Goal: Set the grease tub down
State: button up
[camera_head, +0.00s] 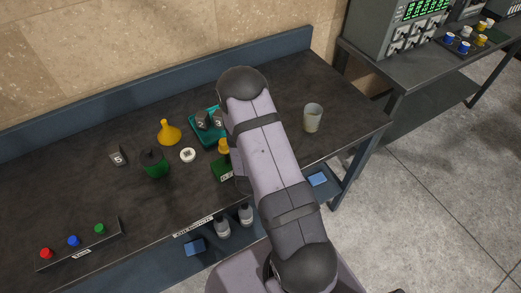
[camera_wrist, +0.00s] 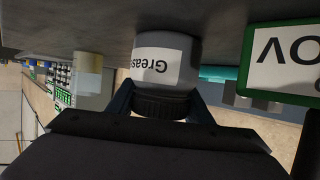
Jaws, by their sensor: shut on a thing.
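The grease tub (camera_wrist: 168,60) shows in the wrist view as a pale grey tub with a white label and a dark ribbed band or lid. Only part of the word "Grease" shows. My gripper (camera_wrist: 160,103) is shut around the dark part, one finger on each side. The tub's far end meets the dark worktop in the picture; I cannot tell whether it touches. In the head view, my arm hides the tub and the gripper.
A pale cup (camera_head: 313,118) stands right of my arm. Further left are a teal tray (camera_head: 198,136), yellow funnel (camera_head: 168,132), white round piece (camera_head: 188,155) and green container (camera_head: 155,168).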

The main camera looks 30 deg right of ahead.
jog(key=shift+c, duration=0.6)
jog(key=shift+r, duration=0.15)
jog(key=shift+w+r, duration=0.1)
jog(key=shift+r, duration=0.2)
notch_tip(320, 180, up, 9)
jog(key=b, duration=0.1)
jog(key=shift+b, duration=0.3)
